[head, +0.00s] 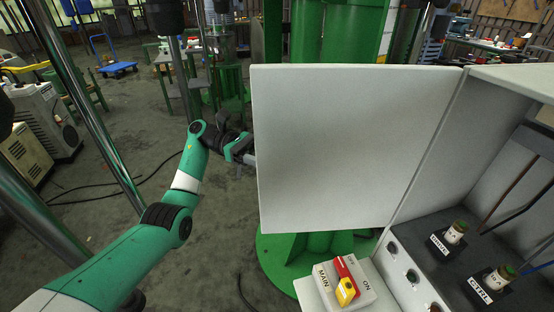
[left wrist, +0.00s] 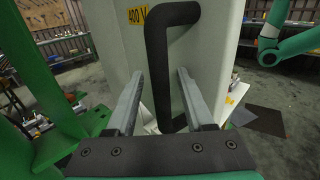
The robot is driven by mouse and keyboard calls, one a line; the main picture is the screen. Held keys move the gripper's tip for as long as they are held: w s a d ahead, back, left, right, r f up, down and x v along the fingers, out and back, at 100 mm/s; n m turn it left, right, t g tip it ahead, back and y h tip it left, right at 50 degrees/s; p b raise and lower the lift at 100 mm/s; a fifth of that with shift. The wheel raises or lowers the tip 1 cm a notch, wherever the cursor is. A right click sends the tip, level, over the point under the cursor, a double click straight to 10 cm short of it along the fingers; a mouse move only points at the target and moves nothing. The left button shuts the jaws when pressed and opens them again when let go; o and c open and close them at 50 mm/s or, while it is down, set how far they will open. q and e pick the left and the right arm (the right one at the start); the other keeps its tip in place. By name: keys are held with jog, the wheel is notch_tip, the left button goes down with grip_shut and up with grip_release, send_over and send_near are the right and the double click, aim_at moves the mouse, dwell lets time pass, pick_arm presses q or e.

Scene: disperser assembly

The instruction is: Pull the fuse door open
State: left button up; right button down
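The fuse door (head: 350,145) is a pale grey panel that stands swung open from the cabinet, its hinge edge on the right. My left gripper (head: 250,157) is at the door's free left edge, its fingertips partly hidden behind the panel. In the left wrist view, the black door handle (left wrist: 160,65) stands on the door's outer face near a yellow 400 V label (left wrist: 137,15). The left gripper's fingers (left wrist: 160,78) are apart, one on each side of the handle, with gaps visible. My right gripper is not in view.
The cabinet interior (head: 500,205) is exposed at right, with fuses labelled DRIVE (head: 454,233) and CTRL (head: 497,279). A red and yellow MAIN switch (head: 345,281) sits below the door. A green machine (head: 340,35) stands behind it. Floor left of the door is open.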

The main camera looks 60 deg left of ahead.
pick_arm(q)
jog(key=shift+s+a, duration=0.3)
jog(key=shift+a, duration=0.2)
jog(key=b+v, duration=0.4)
jog(key=v, duration=0.2)
jog(key=shift+s+a, duration=0.2)
jog(key=shift+a, duration=0.05)
jog(key=shift+r, duration=0.1)
